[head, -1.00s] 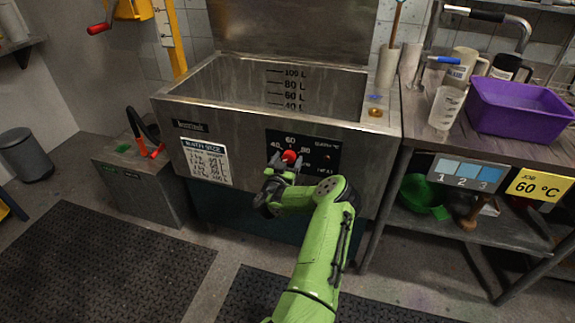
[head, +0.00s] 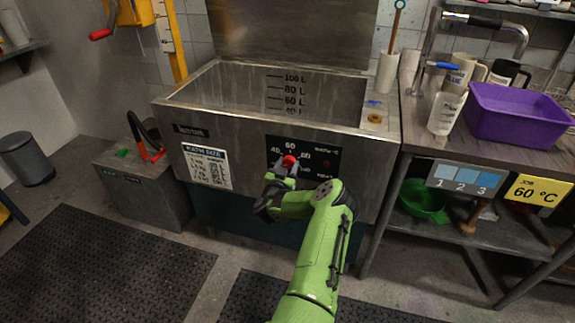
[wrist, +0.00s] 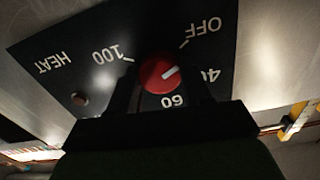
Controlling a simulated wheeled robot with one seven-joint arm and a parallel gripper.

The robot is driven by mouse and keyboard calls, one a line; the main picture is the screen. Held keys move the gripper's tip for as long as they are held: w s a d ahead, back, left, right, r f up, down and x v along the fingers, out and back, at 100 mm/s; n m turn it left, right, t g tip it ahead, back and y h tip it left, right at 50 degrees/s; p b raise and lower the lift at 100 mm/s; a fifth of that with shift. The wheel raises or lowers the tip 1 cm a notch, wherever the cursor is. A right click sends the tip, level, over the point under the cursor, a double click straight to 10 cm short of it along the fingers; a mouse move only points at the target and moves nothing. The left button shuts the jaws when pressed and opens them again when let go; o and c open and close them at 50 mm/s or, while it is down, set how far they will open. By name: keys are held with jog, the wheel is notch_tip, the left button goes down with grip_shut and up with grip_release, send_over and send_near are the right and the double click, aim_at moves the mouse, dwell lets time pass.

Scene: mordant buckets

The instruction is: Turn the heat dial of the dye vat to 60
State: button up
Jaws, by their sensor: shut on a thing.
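The dye vat (head: 230,145) is a steel tank with a black control panel (head: 325,158) on its front. The heat dial is a red knob (head: 289,160) with a white pointer mark, clearest in the wrist view (wrist: 157,76). That view is upside down; the pointer lies between OFF and 40, away from the 60 mark (wrist: 174,101). My gripper (head: 286,168) is at the panel, shut on the dial. Its dark fingers stand either side of the knob in the wrist view and hide part of the scale, including the 80.
A yellow card (head: 538,190) reading 60 °C hangs on the bench edge at right. A purple tub (head: 520,115) and a bottle (head: 446,110) stand on that bench. A grey box (head: 140,180) with a red-handled tool is left of the vat. Floor mats lie in front.

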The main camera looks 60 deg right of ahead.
jog(key=m+p, duration=0.3)
jog(key=m, duration=0.2)
jog(key=shift+r, duration=0.1)
jog(key=m+p, duration=0.2)
jog(key=m, duration=0.9)
jog(key=shift+f+m, duration=0.2)
jog(key=shift+m, duration=0.2)
jog(key=m, duration=0.5)
jog(key=shift+m+b, duration=0.3)
jog(key=o, duration=1.1)
jog(key=shift+c, duration=0.2)
jog(key=shift+r, duration=0.1)
